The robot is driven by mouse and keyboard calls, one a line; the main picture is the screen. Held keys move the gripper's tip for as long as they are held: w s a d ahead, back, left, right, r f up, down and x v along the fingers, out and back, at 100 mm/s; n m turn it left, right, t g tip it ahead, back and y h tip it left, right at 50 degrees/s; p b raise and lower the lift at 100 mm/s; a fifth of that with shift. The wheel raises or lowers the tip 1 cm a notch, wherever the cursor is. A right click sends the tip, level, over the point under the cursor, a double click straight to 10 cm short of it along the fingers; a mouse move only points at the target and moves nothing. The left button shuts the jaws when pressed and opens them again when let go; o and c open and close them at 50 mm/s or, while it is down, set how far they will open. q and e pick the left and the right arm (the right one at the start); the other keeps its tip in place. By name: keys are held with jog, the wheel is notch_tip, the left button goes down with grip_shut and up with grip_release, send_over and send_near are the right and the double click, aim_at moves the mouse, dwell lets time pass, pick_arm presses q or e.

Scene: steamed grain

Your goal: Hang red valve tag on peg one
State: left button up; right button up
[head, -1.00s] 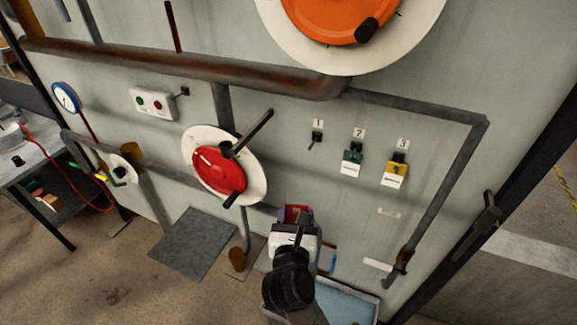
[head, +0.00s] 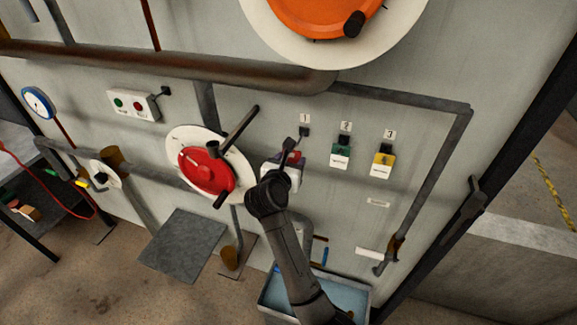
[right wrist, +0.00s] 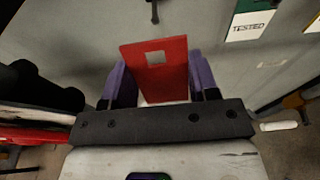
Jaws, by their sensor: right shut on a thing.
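The red valve tag (right wrist: 158,68), a flat plate with a square hole near its upper edge, is held between the purple fingers of my right gripper (right wrist: 155,88). In the head view, a small part of the red tag (head: 294,155) shows beside my right gripper (head: 287,160), mostly hidden by the wrist. Peg one (head: 304,132) is a dark peg on the grey panel under label 1. The gripper and tag are just below it, apart from it. In the right wrist view, a dark peg (right wrist: 154,10) shows at the top edge, above the tag. My left gripper is not in view.
A green tag (head: 341,151) hangs at peg two and a yellow tag (head: 383,160) at peg three, both right of my gripper. A red valve wheel (head: 205,170) with a dark lever stands close on the left. A blue tray (head: 345,297) is below.

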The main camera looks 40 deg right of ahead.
jog(key=shift+x, duration=1.05)
jog(key=x, duration=0.1)
jog(key=b+x, duration=0.1)
jog(key=x, duration=0.3)
jog(key=shift+w+r+b, duration=0.1)
jog(key=shift+r+b, duration=0.2)
jog(key=shift+r, duration=0.05)
jog(key=shift+w+d, duration=0.1)
jog(key=shift+d, duration=0.05)
jog(key=o, duration=1)
